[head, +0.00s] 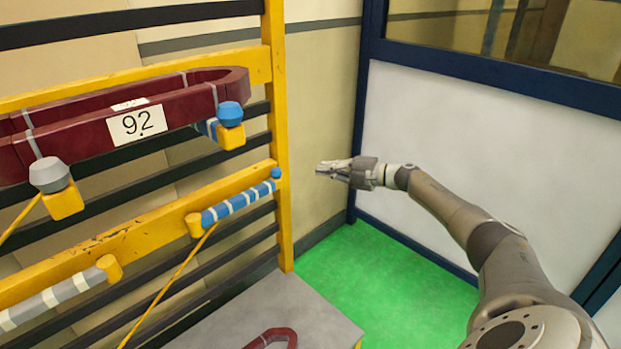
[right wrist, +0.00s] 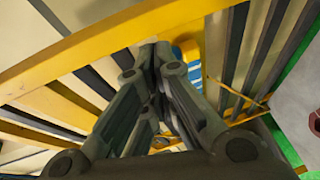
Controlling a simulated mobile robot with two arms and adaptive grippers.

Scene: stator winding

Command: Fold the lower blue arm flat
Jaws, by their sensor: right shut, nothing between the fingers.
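The lower blue arm (head: 240,203), banded blue and white, lies along the lower yellow rail (head: 140,238), nearly parallel to it. Its yellow block (head: 195,224) is at the left end and its blue cap (head: 276,173) is by the yellow post. My right gripper (head: 322,169) is shut and empty, to the right of the cap and apart from it in the head view. In the right wrist view the shut fingers (right wrist: 160,50) partly cover a blue and white piece (right wrist: 190,58) behind them. My left gripper is not in view.
Above, a maroon coil (head: 75,137) labelled 92 rests on the upper grey (head: 49,174) and blue (head: 229,114) arms. A lower grey arm (head: 55,297) is at left. A grey platform (head: 215,320) carries another maroon piece. Green floor (head: 390,295) is clear below my right arm.

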